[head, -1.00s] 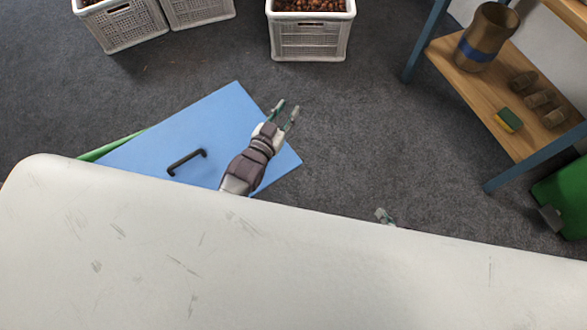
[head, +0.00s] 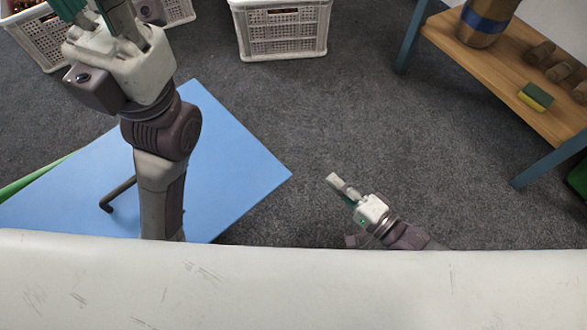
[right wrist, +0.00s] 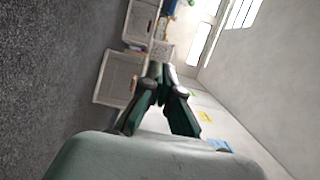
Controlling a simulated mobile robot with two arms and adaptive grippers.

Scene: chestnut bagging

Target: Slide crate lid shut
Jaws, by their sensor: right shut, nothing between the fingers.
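A flat blue lid (head: 225,140) with a dark bar handle (head: 118,195) lies low at the left of the head view. A green edge (head: 35,175) shows beyond its left side; what lies under the lid is hidden. My left arm passes over the lid and hides part of it. My left gripper (head: 94,12) is raised close to the camera, fingers apart, tips cut off by the top edge. My right gripper (head: 340,183) is shut and empty, right of the lid and apart from it. Its closed fingers also show in the right wrist view (right wrist: 162,85).
A white crate (head: 283,28) stands at the top middle, and others (head: 42,38) at the top left. A wooden shelf (head: 490,75) with a jar, a sponge and several brown cylinders stands at the right.

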